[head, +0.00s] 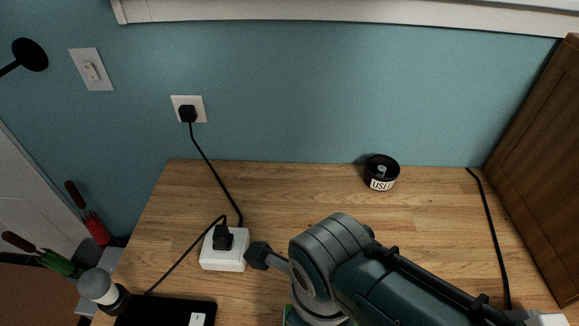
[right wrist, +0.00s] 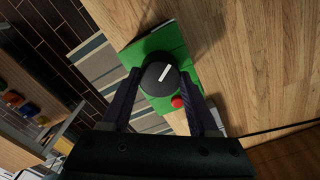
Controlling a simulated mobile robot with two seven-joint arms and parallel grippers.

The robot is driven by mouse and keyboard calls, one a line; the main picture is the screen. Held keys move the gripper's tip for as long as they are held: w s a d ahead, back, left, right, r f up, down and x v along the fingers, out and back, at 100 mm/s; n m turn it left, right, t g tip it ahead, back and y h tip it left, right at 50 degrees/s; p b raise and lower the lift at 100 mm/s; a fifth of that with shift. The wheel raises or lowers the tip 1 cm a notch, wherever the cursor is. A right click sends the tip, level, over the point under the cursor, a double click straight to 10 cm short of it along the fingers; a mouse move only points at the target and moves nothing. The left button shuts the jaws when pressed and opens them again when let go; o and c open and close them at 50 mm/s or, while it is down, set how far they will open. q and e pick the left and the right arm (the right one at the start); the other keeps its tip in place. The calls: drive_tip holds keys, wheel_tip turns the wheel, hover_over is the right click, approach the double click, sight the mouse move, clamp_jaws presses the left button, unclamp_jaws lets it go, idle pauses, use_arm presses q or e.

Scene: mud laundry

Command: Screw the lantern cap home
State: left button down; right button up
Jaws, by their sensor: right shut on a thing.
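In the right wrist view, the lantern cap (right wrist: 155,82) is a dark round knob with a short white mark lying diagonally across its top. It sits over a green body (right wrist: 150,46), with a red round button (right wrist: 178,102) beside it. My right gripper (right wrist: 160,74) is shut on the cap, one finger on each side. Whether the cap is fully seated cannot be told. In the head view my right arm hides the gripper and the cap; only a sliver of green (head: 288,313) shows below it. My left gripper is not in view.
The wooden counter (head: 300,190) holds a white power block (head: 224,250) with a black plug and cord. A black labelled tin (head: 381,172) stands near the wall. A black flat box (head: 165,313) lies front left. A wooden cabinet (head: 540,160) bounds the right; mid-back counter is clear.

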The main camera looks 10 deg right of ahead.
drive_tip(key=m, duration=0.3)
drive_tip(key=o, duration=1.1)
drive_tip(key=c, duration=0.4)
wheel_tip(320, 180, up, 7)
drive_tip(key=p, duration=0.7)
